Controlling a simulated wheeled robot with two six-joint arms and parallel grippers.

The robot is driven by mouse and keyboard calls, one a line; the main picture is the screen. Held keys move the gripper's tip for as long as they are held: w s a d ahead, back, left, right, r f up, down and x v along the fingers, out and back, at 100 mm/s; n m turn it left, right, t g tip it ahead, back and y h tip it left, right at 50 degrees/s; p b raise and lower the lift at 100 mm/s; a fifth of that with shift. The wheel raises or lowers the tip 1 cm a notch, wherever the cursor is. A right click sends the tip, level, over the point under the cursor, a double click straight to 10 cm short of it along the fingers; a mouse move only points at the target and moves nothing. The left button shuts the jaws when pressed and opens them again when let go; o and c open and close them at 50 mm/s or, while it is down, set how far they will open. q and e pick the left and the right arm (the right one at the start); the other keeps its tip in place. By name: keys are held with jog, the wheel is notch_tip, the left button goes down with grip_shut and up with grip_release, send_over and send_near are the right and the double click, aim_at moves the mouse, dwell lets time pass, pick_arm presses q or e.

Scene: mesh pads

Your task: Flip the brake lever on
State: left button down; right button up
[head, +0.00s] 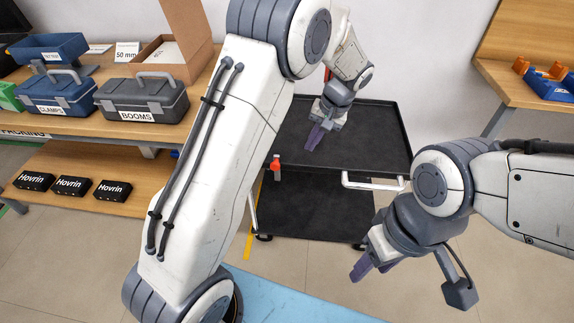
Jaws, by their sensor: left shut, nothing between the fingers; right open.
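A black two-shelf cart (382,140) stands against the wall, with a silver handle (362,184) at its front right. The brake lever, with a red knob (275,163) on a grey bracket, is at the cart's front left edge, just right of my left arm. My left gripper (313,137) is shut and empty over the cart's top tray, up and to the right of the red knob, apart from it in the picture. My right gripper (372,268) is open and empty in front of the cart, low and to the right.
A wooden shelf unit on the left holds toolboxes (143,98), an open cardboard box (178,55) and black Hovrin boxes (73,186). A wooden bench (510,85) with a blue bin (548,84) is at the right. A yellow floor line (248,240) runs beside the cart.

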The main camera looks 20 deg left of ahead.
pick_arm(q)
jog(key=a+f+b, duration=0.1)
jog(key=a+f, duration=0.6)
jog(key=f, duration=0.3)
jog(key=shift+s, duration=0.3)
